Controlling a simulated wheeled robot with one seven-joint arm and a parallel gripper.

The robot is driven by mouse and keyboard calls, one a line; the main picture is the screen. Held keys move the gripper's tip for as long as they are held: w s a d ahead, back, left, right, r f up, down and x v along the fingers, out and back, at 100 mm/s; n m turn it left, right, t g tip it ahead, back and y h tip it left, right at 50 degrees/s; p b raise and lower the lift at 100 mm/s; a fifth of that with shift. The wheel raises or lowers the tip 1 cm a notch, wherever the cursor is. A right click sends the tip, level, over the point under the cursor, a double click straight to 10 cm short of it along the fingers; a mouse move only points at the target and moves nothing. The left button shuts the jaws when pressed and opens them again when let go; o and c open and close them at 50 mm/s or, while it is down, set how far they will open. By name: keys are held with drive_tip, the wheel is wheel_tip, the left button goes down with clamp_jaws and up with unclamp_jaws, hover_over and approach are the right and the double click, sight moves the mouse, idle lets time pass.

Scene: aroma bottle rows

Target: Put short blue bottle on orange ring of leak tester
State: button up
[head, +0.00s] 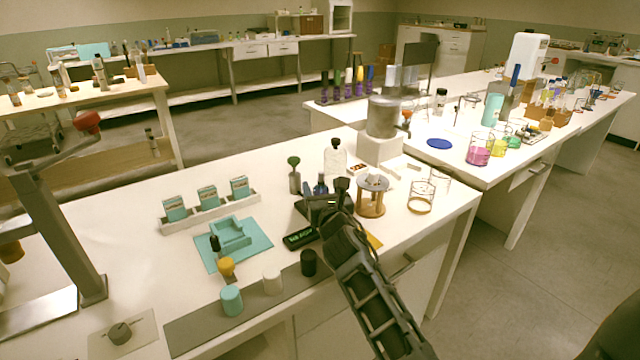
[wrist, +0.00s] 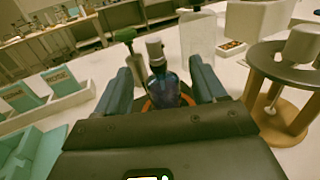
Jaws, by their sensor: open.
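The short blue bottle (wrist: 164,90), with a pale grey cap, stands upright between my gripper's fingers in the wrist view. An orange ring (wrist: 147,105) shows around its base, partly hidden by the bottle and my gripper. My gripper (wrist: 163,86) is open, with one finger on each side of the bottle and a small gap on both sides. In the head view the blue bottle (head: 321,187) stands on the dark leak tester (head: 303,208), partly behind my gripper (head: 326,199).
A wooden round stand (head: 371,198) is close to the right. A teal tray (head: 258,248) and a white rack of boxes (head: 248,203) lie to the left.

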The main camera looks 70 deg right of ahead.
drive_tip(key=v, duration=0.9)
drive_tip(key=shift+b, duration=0.3)
